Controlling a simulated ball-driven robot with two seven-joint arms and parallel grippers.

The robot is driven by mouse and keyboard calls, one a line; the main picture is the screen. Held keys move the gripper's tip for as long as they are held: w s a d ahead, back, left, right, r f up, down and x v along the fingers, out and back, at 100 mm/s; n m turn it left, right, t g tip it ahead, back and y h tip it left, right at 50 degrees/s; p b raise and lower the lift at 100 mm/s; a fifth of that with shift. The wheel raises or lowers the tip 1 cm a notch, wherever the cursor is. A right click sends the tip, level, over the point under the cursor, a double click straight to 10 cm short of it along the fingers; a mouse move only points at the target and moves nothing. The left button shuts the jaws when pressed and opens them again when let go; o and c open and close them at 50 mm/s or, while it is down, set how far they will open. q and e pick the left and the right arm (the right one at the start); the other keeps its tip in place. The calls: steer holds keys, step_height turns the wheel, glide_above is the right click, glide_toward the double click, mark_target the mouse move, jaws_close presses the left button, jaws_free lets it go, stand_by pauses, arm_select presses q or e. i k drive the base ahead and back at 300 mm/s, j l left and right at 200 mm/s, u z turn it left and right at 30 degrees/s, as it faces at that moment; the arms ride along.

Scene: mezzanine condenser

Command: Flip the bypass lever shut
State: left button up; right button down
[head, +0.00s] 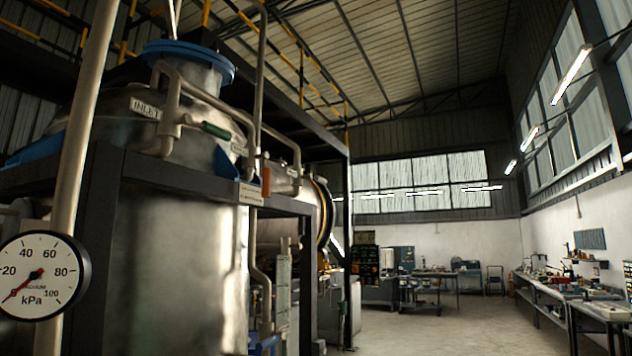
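A valve lever with a green grip (215,130) sticks out to the right from the pipework on top of the large steel vessel (178,260). It lies close to level, tilted slightly down to the right. A tag reading "INLET" (145,108) is on the pipe left of it. A smaller tag (239,149) hangs at its right end, too small to read. An orange upright piece (266,182) stands lower right, beside a white label plate (250,194) whose text is unreadable. I cannot tell which of these is the bypass lever. Neither gripper is in view.
A round kPa gauge (41,275) is at the left, its red needle toward the low end, beside a thick pale pipe (82,130). A dark steel frame (190,176) surrounds the vessel. Workbenches (580,300) line the right wall. The floor (450,325) between is open.

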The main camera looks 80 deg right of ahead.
mark_target(266, 172)
steer(key=z, duration=2.3)
